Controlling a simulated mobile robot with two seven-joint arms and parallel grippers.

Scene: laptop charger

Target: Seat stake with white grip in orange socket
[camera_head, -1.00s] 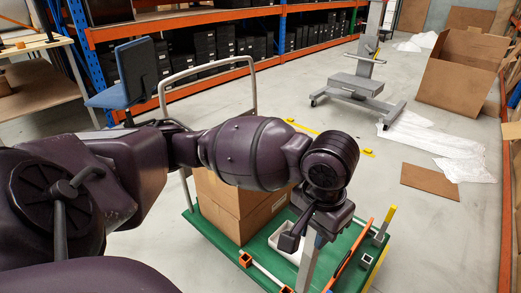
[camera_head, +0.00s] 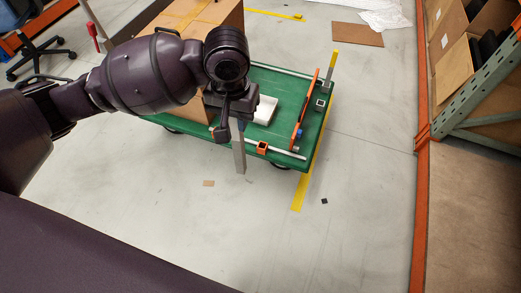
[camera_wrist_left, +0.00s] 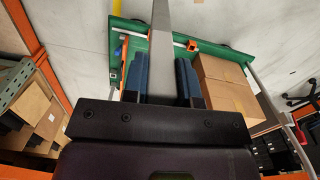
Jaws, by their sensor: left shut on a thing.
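My left gripper (camera_head: 234,118) is shut on a pale grey stake (camera_head: 239,152), which hangs below it, roughly upright, at the cart's near edge. In the left wrist view the stake (camera_wrist_left: 162,40) runs between the blue fingers of the gripper (camera_wrist_left: 162,85). My right gripper is not in view.
The green cart deck (camera_head: 281,80) carries cardboard boxes (camera_head: 205,15) and a white tray (camera_head: 265,110). An orange bar (camera_head: 309,95) lies along its right side. A grey socket (camera_head: 320,103) and a yellow-tipped post (camera_head: 334,62) stand at the right corner.

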